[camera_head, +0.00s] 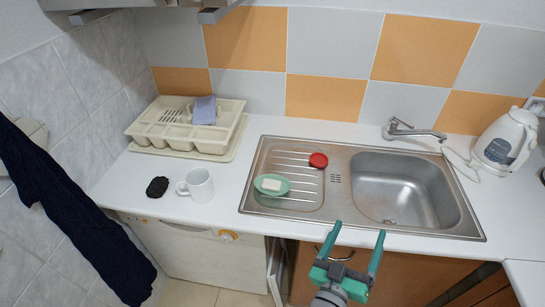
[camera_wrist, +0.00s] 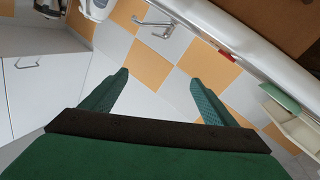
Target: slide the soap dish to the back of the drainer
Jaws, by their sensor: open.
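The green soap dish (camera_head: 271,188) with a pale bar of soap in it sits on the front left of the ribbed metal drainer (camera_head: 300,197), left of the sink basin. A round red object (camera_head: 318,160) lies farther back on the drainer. My gripper (camera_head: 359,231) is open and empty in front of the counter's front edge, to the right of the dish and apart from it. In the wrist view its two green fingers (camera_wrist: 160,88) are spread with nothing between them. A green patch at the right there looks like the soap dish (camera_wrist: 279,97).
A white mug (camera_head: 199,186) and a black sponge-like thing (camera_head: 157,187) stand on the counter to the left. A cream dish rack (camera_head: 172,135) is behind them. The tap (camera_head: 413,132) rises behind the empty basin (camera_head: 405,187). A white kettle (camera_head: 505,140) is at the far right.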

